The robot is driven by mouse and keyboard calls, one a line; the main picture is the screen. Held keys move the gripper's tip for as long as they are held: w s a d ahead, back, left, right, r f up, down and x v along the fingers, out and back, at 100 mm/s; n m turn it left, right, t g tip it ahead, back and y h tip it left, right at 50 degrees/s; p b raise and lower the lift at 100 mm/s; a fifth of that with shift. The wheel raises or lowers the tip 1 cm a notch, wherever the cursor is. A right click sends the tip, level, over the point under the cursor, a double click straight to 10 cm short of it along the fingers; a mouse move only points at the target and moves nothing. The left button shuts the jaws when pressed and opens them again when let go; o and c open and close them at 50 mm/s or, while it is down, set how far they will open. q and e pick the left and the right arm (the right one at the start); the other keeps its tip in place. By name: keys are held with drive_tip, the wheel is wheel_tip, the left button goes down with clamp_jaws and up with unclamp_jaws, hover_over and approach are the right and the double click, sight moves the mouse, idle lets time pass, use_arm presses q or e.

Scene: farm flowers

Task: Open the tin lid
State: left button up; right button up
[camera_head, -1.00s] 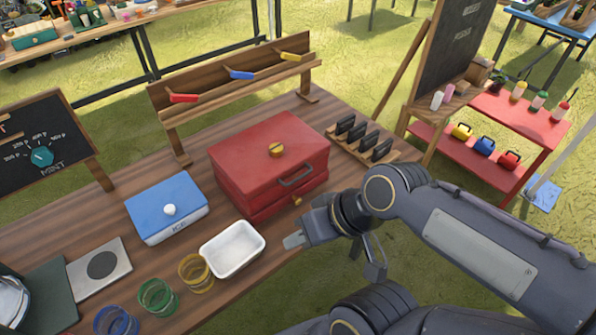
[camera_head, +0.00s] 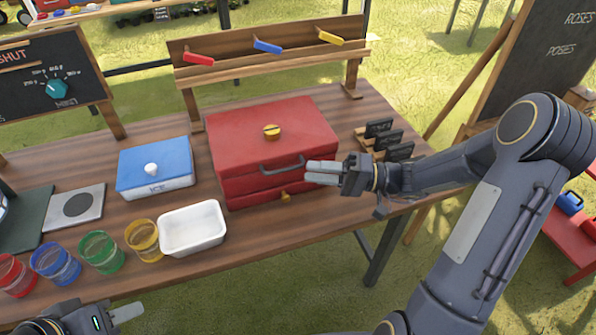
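The red tin (camera_head: 234,184) stands on the wooden table with its lid (camera_head: 228,133) down. My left gripper (camera_head: 140,311) is at the bottom left, beyond the table's front edge, only partly in view.
A blue box (camera_head: 155,176) with a white knob, a white tray (camera_head: 193,228) and several coloured glass cups, one yellow (camera_head: 144,240), stand left of the tin. A wooden rack (camera_head: 270,60) is behind. A dark-slotted stand (camera_head: 385,140) is at right.

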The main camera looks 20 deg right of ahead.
sight(284, 170)
drive_tip(key=p+x, duration=0.1)
drive_tip(key=x, duration=0.6)
drive_tip(key=shift+a, duration=0.3)
drive_tip(key=shift+c, duration=0.3)
clamp_jaws()
